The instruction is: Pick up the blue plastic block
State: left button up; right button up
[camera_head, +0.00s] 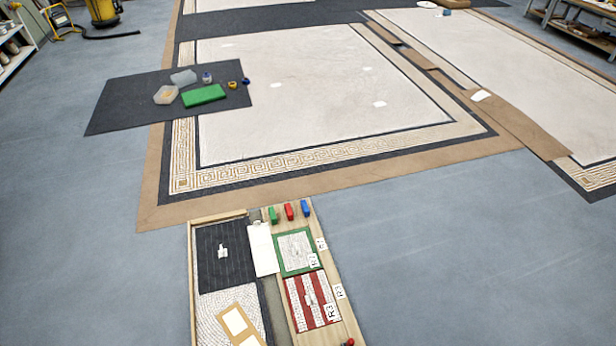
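The blue plastic block (306,208) is a small block at the far right end of a wooden tray (345,310) on the floor. Nothing covers the blue block. Neither of my grippers shows in this view.
The tray also holds a dark panel (222,262), a green-framed panel (297,252), a red-striped panel (312,300) and a white sheet (262,250). Beyond lies a large mosaic panel (300,90) and a dark mat (120,105) with containers. Grey floor right of the tray is clear.

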aim_at(303, 205)
jog(key=z, duration=0.45)
jog(key=l+z, duration=0.3)
jog(key=l, duration=0.15)
jog(key=i+l+z, duration=0.1)
jog(key=l+z, duration=0.2)
jog(key=i+l+z, duration=0.15)
jog(key=l+z, duration=0.15)
jog(key=l, duration=0.2)
jog(key=i+l, duration=0.45)
jog(key=i, duration=0.2)
jog(key=i+l+u, duration=0.15)
jog(key=i+l, duration=0.3)
jog(key=i, duration=0.15)
jog(key=i+j+u, duration=0.15)
jog(key=i+u, duration=0.3)
jog(key=i+j+u, duration=0.1)
jog(key=u, duration=0.35)
jog(key=i+l+u, duration=0.15)
jog(key=i+u, duration=0.3)
jog(key=i+l+u, duration=0.2)
jog(key=i+u, duration=0.5)
jog(key=u, duration=0.15)
jog(key=i+l+u, duration=0.15)
jog(key=i+u, duration=0.25)
jog(key=i+l+u, duration=0.15)
jog(key=u, duration=0.25)
jog(key=i+l+u, duration=0.2)
jog(key=u, duration=0.25)
jog(key=i+l+u, duration=0.15)
jog(key=l+u, duration=0.25)
